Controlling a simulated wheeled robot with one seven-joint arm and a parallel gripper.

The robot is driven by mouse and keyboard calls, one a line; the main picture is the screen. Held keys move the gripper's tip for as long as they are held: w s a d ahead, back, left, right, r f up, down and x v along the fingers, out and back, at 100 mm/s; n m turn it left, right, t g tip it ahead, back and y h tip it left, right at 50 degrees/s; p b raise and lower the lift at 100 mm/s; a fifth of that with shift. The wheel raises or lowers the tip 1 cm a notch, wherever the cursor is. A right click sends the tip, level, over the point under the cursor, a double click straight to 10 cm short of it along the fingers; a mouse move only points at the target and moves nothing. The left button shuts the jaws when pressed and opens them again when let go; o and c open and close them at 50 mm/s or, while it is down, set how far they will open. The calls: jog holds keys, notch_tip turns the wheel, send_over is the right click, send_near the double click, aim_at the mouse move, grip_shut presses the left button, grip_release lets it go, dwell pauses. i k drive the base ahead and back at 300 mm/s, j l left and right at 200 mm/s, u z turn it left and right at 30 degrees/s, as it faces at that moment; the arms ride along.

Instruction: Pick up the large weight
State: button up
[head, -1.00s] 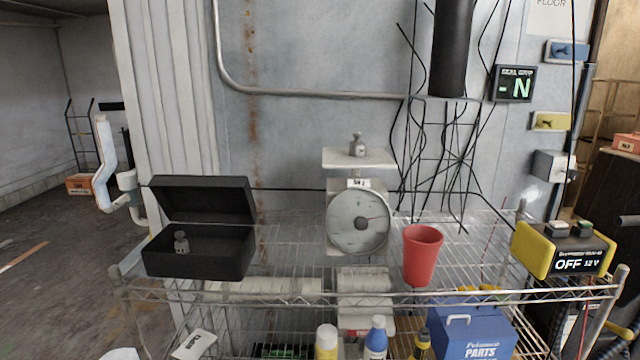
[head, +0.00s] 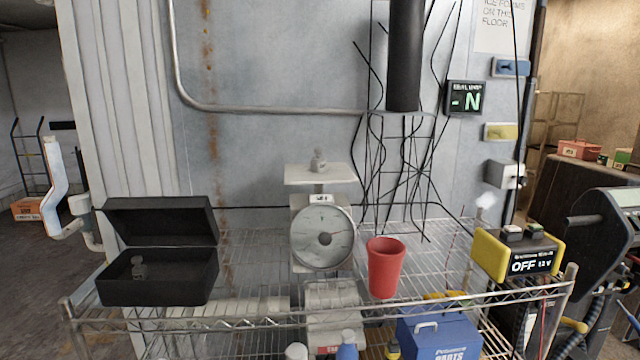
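Two small grey metal weights are in the head view. One weight (head: 318,160) stands upright on the flat pan of the dial scale (head: 322,237). The other weight (head: 139,267) stands inside the open black box (head: 160,288) at the left of the wire shelf, its lid raised. They look close in size, so I cannot tell surely which is the large one. Dark parts at the right edge look like my arm. No gripper fingertips show, and nothing touches either weight.
A red cup (head: 386,268) stands right of the scale on the wire shelf (head: 250,322). A yellow and black power unit (head: 517,255) reading OFF sits at the shelf's right end. Thin black cables hang behind. A blue parts box (head: 440,335) and bottles are below.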

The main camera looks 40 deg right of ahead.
aim_at(318, 164)
jog(key=j+z, duration=0.15)
jog(key=z, duration=0.35)
jog(key=i+j+z, duration=0.2)
jog(key=j, duration=0.25)
jog(key=j+z, duration=0.2)
jog(key=j, duration=0.25)
jog(key=i+j+z, duration=0.1)
jog(key=j+z, duration=0.15)
jog(key=j, duration=0.25)
